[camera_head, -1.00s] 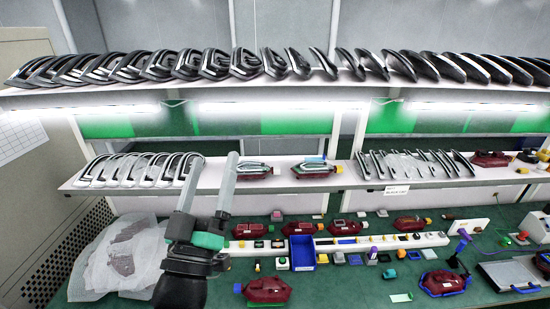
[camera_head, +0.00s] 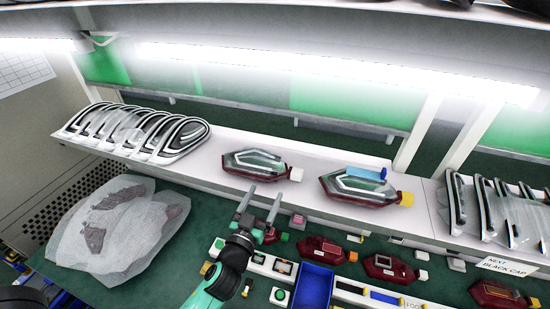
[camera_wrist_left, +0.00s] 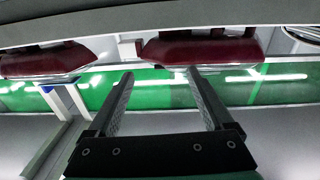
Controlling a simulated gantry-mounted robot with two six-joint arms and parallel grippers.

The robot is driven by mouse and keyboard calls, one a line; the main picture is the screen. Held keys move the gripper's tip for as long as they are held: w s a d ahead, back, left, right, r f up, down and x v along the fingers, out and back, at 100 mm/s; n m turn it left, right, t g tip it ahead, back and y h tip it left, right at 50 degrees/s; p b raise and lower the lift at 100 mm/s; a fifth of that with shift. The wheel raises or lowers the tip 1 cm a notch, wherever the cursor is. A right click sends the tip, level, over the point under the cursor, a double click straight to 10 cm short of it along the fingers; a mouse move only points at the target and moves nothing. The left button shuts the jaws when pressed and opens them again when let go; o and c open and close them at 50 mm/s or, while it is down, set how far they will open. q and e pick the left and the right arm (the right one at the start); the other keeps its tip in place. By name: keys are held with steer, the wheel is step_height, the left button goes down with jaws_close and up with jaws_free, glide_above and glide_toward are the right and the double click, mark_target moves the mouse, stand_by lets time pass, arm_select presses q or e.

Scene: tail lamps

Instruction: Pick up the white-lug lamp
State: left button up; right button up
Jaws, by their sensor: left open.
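The white-lug lamp (camera_head: 252,162) lies on the middle shelf, dark red with a clear and dark lens. Its white lug (camera_head: 297,174) points right. My left gripper (camera_head: 266,190) is open and empty, fingers pointing toward the shelf just in front of and below this lamp, apart from it as far as I can tell. In the left wrist view, a dark red lamp (camera_wrist_left: 195,50), apparently the same one, is beyond the open fingers (camera_wrist_left: 160,75). My right gripper is out of view.
A yellow-lug lamp (camera_head: 355,186) with a blue piece on top lies to the right on the shelf (camera_head: 215,140). Several lens frames (camera_head: 135,130) stand at left. Below are a blue bin (camera_head: 314,287), more red lamps and a bagged pile (camera_head: 105,225).

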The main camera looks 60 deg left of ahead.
mark_target(262, 195)
arm_select(q)
steer(key=s+f+b, duration=0.1)
steer(key=s+f, duration=0.2)
steer(key=f, duration=0.1)
steer(key=shift+g, duration=0.3)
steer(key=x, duration=0.2)
steer(key=p+x, duration=0.1)
steer(key=x, duration=0.3)
steer(key=shift+w+a+r+p, duration=0.15)
steer(key=shift+a+r+p, duration=0.1)
steer(key=shift+a+p, duration=0.05)
steer(key=shift+p+x, duration=0.4)
steer(key=shift+x, duration=2.45)
jaws_close()
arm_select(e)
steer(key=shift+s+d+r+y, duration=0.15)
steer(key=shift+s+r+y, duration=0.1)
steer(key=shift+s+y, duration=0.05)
